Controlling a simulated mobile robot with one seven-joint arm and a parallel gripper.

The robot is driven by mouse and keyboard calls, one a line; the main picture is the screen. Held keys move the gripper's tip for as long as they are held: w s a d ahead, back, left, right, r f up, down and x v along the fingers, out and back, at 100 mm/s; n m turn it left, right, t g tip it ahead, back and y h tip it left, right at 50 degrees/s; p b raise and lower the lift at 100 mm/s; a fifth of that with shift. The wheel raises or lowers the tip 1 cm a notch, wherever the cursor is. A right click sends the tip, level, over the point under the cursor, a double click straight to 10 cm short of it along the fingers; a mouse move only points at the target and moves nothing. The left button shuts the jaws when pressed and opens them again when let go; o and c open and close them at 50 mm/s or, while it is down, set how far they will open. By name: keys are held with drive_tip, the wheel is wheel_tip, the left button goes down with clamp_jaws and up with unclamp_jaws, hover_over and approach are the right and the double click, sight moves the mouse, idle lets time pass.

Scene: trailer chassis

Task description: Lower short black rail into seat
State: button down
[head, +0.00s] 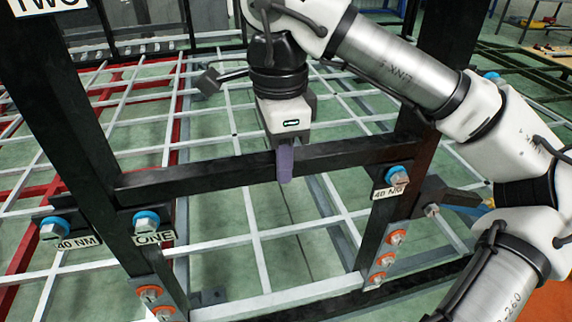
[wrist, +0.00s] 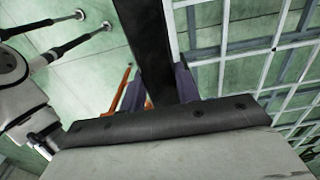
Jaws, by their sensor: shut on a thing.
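The short black rail (head: 215,171) lies across the gap between the left black post (head: 65,115) and the right black post (head: 385,215). My gripper (head: 285,165) is shut on the rail near its middle, with a purple finger showing on the near side. In the wrist view the rail (wrist: 148,45) runs between the two purple fingers of my gripper (wrist: 158,90). The rail's left end is close to the left post and its right end overlaps the right post; I cannot tell whether either is seated. The seat itself is not clearly visible.
A blue-collared bolt (head: 147,222) stands by the "ONE" label, and another (head: 397,175) by the right "40 NM" label. Orange-ringed bolts (head: 396,238) sit lower on the right post. A white grid (head: 250,235) lies beneath. My arm fills the upper right.

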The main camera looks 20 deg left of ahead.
drive_tip(key=w+a+f+b, duration=0.2)
drive_tip(key=w+f+b, duration=0.2)
drive_tip(key=f, duration=0.3)
drive_tip(key=shift+a+b, duration=0.3)
drive_tip(key=shift+b, duration=0.1)
drive_tip(key=shift+f, duration=0.4)
idle(0.7)
drive_tip(key=c, duration=0.9)
unclamp_jaws()
drive_tip(key=shift+s, duration=0.1)
drive_tip(key=shift+c, duration=0.2)
wheel_tip(320, 180, up, 8)
drive_tip(key=b, duration=0.1)
drive_tip(key=shift+f, duration=0.25)
drive_tip(key=shift+s, duration=0.1)
